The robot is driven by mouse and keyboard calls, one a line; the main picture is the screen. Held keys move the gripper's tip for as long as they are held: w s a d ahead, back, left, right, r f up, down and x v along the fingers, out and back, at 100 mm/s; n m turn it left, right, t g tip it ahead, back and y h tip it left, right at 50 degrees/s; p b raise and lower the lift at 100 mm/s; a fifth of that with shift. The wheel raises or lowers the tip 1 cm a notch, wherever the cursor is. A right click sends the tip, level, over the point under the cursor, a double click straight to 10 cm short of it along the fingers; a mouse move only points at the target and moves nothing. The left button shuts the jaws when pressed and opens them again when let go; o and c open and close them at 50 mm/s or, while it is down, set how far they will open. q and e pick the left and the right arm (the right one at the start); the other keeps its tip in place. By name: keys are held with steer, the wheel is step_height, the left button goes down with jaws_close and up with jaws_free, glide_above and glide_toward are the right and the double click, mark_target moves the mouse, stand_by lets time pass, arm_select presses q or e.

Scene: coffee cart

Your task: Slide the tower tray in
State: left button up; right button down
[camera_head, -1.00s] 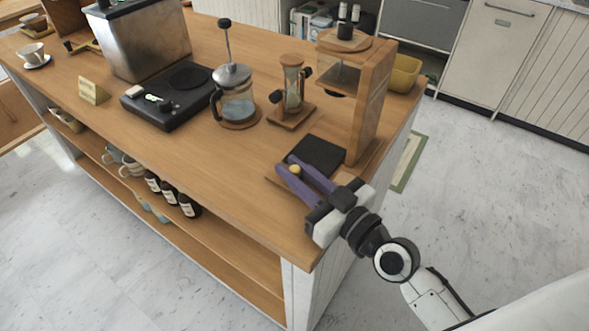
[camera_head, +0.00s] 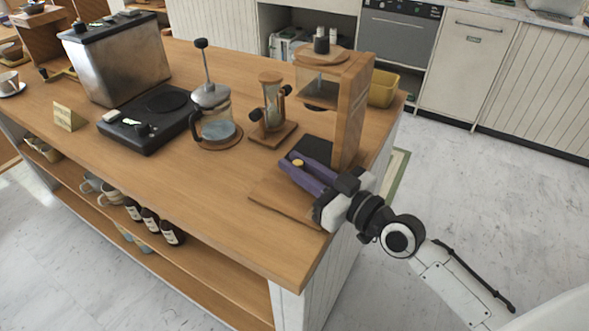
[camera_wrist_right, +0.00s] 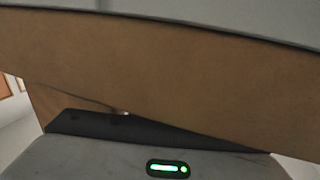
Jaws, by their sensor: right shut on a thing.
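The wooden tower (camera_head: 352,112) stands at the right end of the cart. Its black tray (camera_head: 314,147) lies low at the tower's foot, partly behind the upright and my gripper. A small yellow knob (camera_head: 298,162) shows at the tray's front. My right gripper (camera_head: 294,165) reaches in from the right with purple fingers closed about the knob; the exact contact is hard to see. A bare wooden base (camera_head: 272,196) shows in front of the tray. In the right wrist view, a broad brown wooden surface (camera_wrist_right: 170,75) fills most of the picture. My left gripper is out of view.
A sand-timer-like glass stand (camera_head: 272,112) and a French press (camera_head: 213,118) stand left of the tower. A black hot plate (camera_head: 150,120) is farther left. A yellow bin (camera_head: 382,88) sits behind the tower. The cart's near right top is clear.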

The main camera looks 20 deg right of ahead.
steer(key=c, duration=1.7)
jaws_free()
steer(key=shift+w+d+r, duration=0.1)
steer(key=shift+w+d, duration=0.05)
steer(key=shift+d, duration=0.1)
steer(key=shift+o, duration=0.2)
